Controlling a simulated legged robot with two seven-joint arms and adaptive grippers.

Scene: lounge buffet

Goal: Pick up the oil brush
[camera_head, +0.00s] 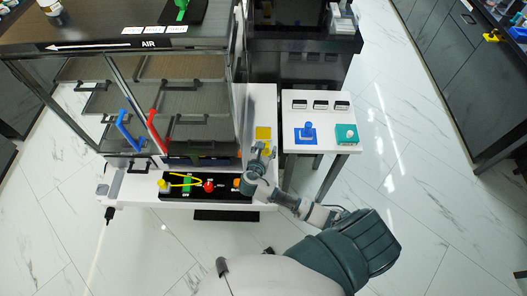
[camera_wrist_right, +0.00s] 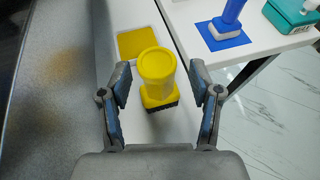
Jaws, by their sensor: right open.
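A yellow brush-like tool (camera_wrist_right: 157,68) stands upright on the white counter (camera_wrist_right: 178,125) in the right wrist view. It has a round top, a square yellow block below and a dark, bristle-like base. My right gripper (camera_wrist_right: 160,84) is open, with one finger on each side of the tool and a visible gap on both sides. In the head view my right gripper (camera_head: 260,151) is over the counter's right end and mostly hides the tool. My left gripper is not in view.
A yellow square (camera_wrist_right: 138,43) lies just behind the tool. A white side table (camera_head: 300,147) on the right holds a blue-handled tool (camera_head: 308,129) and a teal box (camera_head: 345,135). A black panel (camera_head: 217,193) with knobs is left of the gripper. A glass-fronted cabinet (camera_head: 150,85) rises behind.

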